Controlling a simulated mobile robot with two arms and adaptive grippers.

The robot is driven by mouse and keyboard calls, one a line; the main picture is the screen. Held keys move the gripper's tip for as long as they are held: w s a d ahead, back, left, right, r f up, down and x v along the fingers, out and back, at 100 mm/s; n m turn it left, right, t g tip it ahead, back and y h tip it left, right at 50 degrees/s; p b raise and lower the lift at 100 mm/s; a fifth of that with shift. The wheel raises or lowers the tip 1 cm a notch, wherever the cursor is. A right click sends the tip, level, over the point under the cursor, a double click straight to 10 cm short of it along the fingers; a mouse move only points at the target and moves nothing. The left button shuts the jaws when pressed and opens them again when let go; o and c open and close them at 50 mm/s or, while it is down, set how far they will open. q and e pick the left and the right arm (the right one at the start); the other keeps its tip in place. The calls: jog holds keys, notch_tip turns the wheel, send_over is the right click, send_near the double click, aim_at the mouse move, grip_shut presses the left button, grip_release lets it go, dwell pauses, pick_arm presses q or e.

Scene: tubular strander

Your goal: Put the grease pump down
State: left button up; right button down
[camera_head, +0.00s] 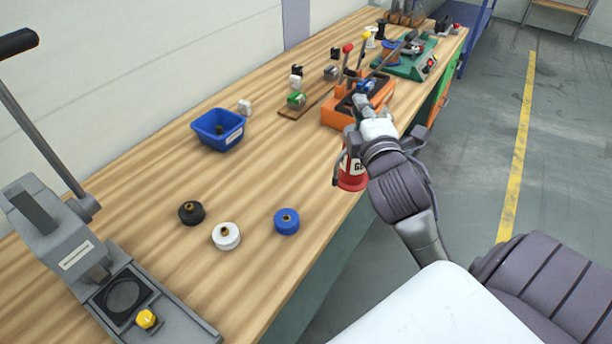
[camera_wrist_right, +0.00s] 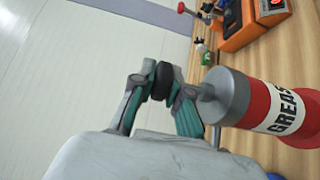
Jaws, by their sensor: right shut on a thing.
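The grease pump (camera_head: 351,174) is a red cylinder with a white label, partly hidden behind my right wrist in the head view. It is at the front edge of the workbench; whether its base touches the wood cannot be told. In the right wrist view the grease pump (camera_wrist_right: 258,103) shows its grey cap and the label "GREASE". My right gripper (camera_head: 364,104) is shut on its black-ended top part, and the fingers also show in the wrist view (camera_wrist_right: 158,92). My left gripper is not in view.
The wooden workbench (camera_head: 185,258) has bare wood around a black spool (camera_head: 191,213), a white spool (camera_head: 226,237) and a blue spool (camera_head: 287,222). A blue bin (camera_head: 217,130) stands behind. An orange lever device (camera_head: 340,112) is close beyond my gripper. A grey press (camera_head: 65,240) stands left.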

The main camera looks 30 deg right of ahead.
jog(key=shift+w+a+f+b, duration=0.5)
jog(key=shift+w+f, duration=0.05)
jog(key=shift+f, duration=0.05)
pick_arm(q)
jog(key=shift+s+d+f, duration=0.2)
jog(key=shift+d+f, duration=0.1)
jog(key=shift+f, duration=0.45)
pick_arm(e)
jog(key=w+a+f, duration=0.6)
jog(key=f, duration=0.3)
jog(key=shift+w+a, duration=0.2)
jog(key=shift+w, duration=0.05)
jog(key=c, duration=1.6)
grip_release()
jog(key=shift+f, duration=0.35)
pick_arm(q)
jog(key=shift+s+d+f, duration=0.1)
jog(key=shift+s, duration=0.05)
pick_arm(e)
jog(key=o, duration=0.4)
jog(key=shift+s+r, duration=0.1)
jog(key=shift+o, duration=0.2)
